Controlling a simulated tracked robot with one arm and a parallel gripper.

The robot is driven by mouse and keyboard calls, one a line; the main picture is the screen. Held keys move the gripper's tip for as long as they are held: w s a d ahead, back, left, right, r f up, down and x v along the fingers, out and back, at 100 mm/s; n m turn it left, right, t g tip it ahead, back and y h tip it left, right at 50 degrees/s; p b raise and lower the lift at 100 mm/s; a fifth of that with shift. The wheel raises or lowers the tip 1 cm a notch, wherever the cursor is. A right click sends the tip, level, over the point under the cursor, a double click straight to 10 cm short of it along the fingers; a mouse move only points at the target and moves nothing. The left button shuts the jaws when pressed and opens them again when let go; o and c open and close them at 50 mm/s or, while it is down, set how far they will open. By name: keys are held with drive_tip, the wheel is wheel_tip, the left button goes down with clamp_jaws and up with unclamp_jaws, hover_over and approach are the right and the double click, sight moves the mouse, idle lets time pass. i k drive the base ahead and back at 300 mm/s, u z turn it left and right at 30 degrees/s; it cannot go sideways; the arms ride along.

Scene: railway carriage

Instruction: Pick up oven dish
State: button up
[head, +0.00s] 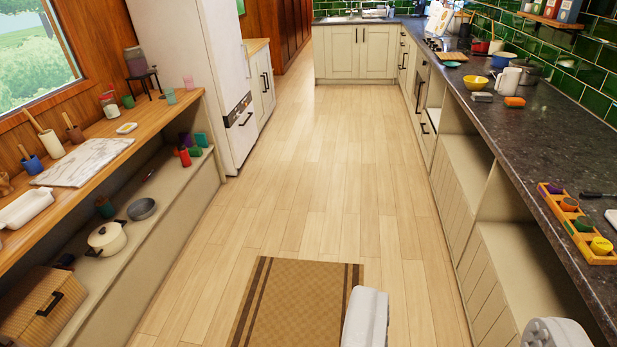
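A white rectangular dish (25,208), which looks like the oven dish, lies on the wooden counter at the left edge of the head view. Its left end is cut off by the picture edge. My gripper (458,318) shows at the bottom, right of centre, as two pale grey fingers set wide apart.
A marble board (84,162) lies just beyond the dish. A lidded pot (106,238) and a grey bowl (141,209) stand on the shelf below. A dark counter (510,125) runs along the right. The wooden floor (330,170) between is clear, with a flat mat (300,305).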

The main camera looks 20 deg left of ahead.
sight(21, 211)
drive_tip(key=u, duration=0.25)
drive_tip(key=i, duration=1.25)
drive_tip(key=u, duration=1.05)
drive_tip(key=i, duration=1.35)
drive_tip(key=u, duration=1.05)
drive_tip(key=i, duration=1)
drive_tip(key=u, duration=0.3)
